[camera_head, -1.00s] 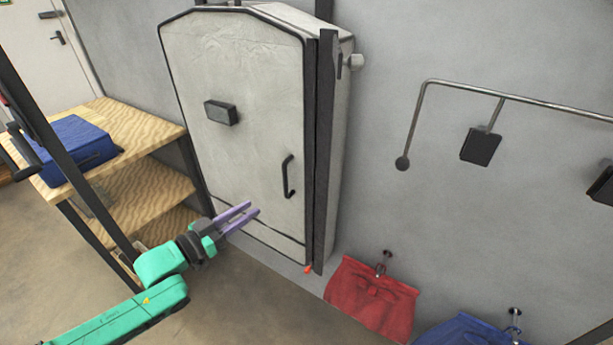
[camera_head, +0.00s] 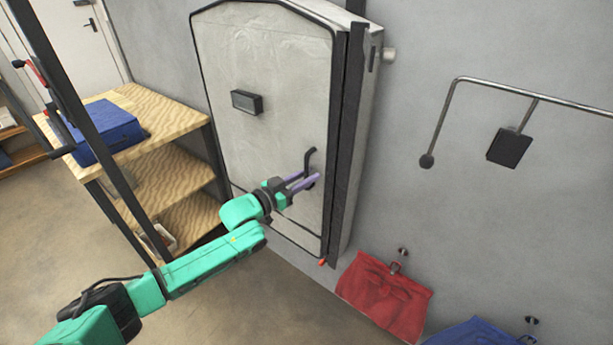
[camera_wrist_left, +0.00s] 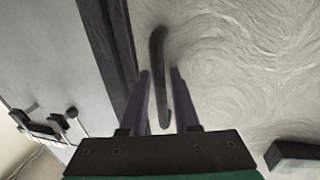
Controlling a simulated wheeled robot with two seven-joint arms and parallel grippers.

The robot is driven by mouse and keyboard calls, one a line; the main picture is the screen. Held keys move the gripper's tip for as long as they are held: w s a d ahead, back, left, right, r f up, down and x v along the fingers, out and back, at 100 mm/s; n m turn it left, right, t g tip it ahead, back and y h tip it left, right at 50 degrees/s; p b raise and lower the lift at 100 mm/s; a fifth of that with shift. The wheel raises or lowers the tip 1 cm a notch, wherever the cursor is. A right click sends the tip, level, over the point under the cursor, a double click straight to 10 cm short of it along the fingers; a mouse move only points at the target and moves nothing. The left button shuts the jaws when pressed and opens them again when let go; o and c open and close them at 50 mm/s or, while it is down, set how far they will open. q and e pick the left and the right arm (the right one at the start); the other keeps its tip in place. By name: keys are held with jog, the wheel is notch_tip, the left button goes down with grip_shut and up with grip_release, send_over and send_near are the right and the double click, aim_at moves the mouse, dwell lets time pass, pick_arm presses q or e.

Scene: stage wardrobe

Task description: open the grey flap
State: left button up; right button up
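The grey flap (camera_head: 265,105) is a large panel with a dark edge on a cabinet against the wall, and it looks closed. Its dark bar handle (camera_head: 309,160) is on the right part of the panel. My left gripper (camera_head: 308,181) is at the lower part of the handle, its purple fingers apart. In the left wrist view the handle (camera_wrist_left: 158,75) runs between the two fingers of the left gripper (camera_wrist_left: 161,80), with gaps showing, so it is not clamped. My right gripper is not in view.
A wooden shelf unit (camera_head: 165,115) with a blue case (camera_head: 104,130) stands left of the cabinet. A metal rail (camera_head: 500,88) with a dark plate (camera_head: 509,147) is on the wall at right. Red cloth (camera_head: 384,293) and blue cloth (camera_head: 470,332) hang below.

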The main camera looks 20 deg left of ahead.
pick_arm(q)
grip_shut()
dwell(1.4)
